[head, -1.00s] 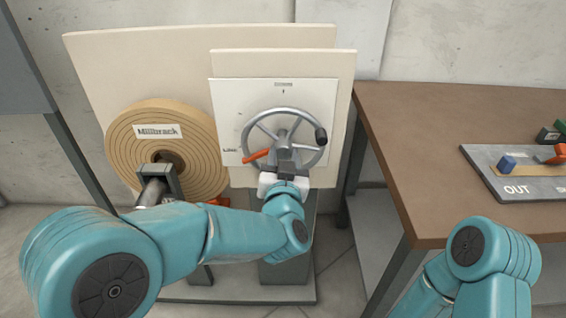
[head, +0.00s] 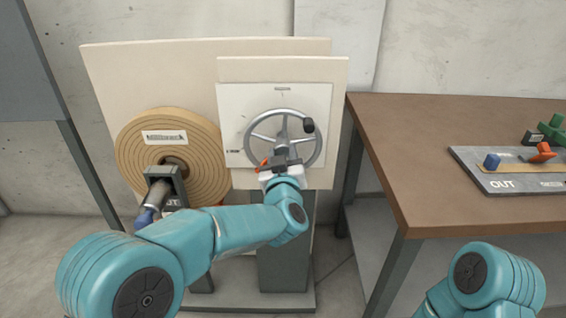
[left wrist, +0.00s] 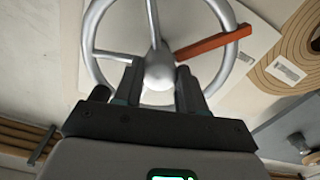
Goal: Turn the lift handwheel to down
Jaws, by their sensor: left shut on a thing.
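The lift handwheel (head: 257,120) is a grey spoked wheel on a pale panel (head: 233,103). A dark knob (head: 308,125) sits at its upper right. An orange-red pointer reaches from near the hub to the lower left, partly hidden by my gripper in the head view; it shows clearly in the left wrist view (left wrist: 214,43). Small marks stand on the panel above and left of the wheel, too small to read. My left gripper (head: 282,158) is shut on the handwheel, its fingers either side of the hub area in the left wrist view (left wrist: 160,88). My right gripper is out of view.
A tan wound roll (head: 133,150) on a spindle stands left of the wheel, near my left arm. A brown table (head: 410,130) at the right carries a grey board (head: 510,183) marked OUT with small coloured parts.

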